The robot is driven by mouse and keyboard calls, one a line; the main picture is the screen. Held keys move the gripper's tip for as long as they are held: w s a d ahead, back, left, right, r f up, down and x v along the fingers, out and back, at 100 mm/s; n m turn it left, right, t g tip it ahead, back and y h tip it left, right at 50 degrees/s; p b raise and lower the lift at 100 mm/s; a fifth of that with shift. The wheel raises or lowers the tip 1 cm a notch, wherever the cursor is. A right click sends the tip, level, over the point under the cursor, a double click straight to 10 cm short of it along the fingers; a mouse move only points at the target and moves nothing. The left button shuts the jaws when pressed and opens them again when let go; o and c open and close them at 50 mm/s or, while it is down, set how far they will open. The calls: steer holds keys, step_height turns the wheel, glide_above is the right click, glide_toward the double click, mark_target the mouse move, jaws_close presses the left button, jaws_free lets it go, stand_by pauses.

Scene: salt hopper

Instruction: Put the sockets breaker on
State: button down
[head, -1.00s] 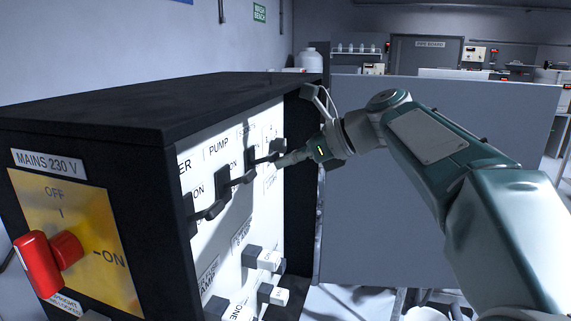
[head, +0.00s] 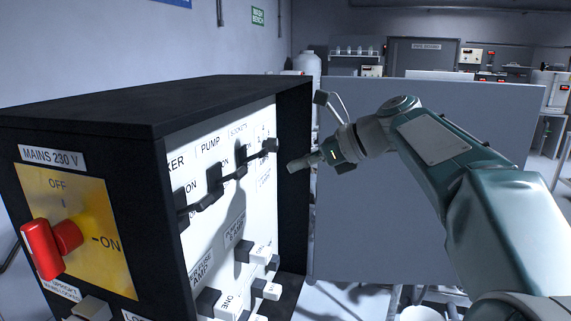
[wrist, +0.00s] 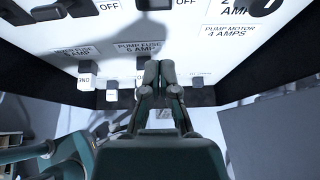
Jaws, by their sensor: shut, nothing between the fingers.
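The sockets breaker (head: 269,146) is a black lever under the SOCKETS label on the white panel (head: 210,250). It is the farthest of the row in the head view and its handle sticks out from the panel. I cannot tell its exact position. My gripper (head: 293,165) is shut and empty. It is just right of and slightly below that handle, apart from it in the picture. In the wrist view the closed fingertips (wrist: 158,66) point at the panel, below a black part beside an OFF label.
The pump lever (head: 238,172) and another lever (head: 206,204) stand nearer in the row. A red MAINS rotary handle (head: 42,248) is on the box's near side. White-ended fuse blocks (head: 265,288) protrude below. A grey partition (head: 410,190) stands behind my arm.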

steer(key=shift+s+d+r, duration=0.65)
steer(key=shift+d+r, duration=1.5)
steer(key=shift+r, duration=0.5)
steer(key=s+d+f+n+h, duration=0.1)
steer(key=s+f+n+h, duration=0.3)
steer(key=s+f+n, duration=0.3)
steer(key=s+d+f+n+t+h, duration=0.1)
steer(key=s+d+f+n+h, duration=0.1)
steer(key=s+f+n, duration=0.5)
steer(key=s+d+f+n+h, duration=0.2)
steer(key=s+f+n+h, duration=0.3)
steer(key=f, duration=0.9)
steer(key=s+n, duration=0.3)
steer(key=s, duration=0.2)
steer(key=shift+s+d+f+h, duration=0.25)
steer(key=shift+s+f+h, duration=0.05)
steer(key=shift+a, duration=0.15)
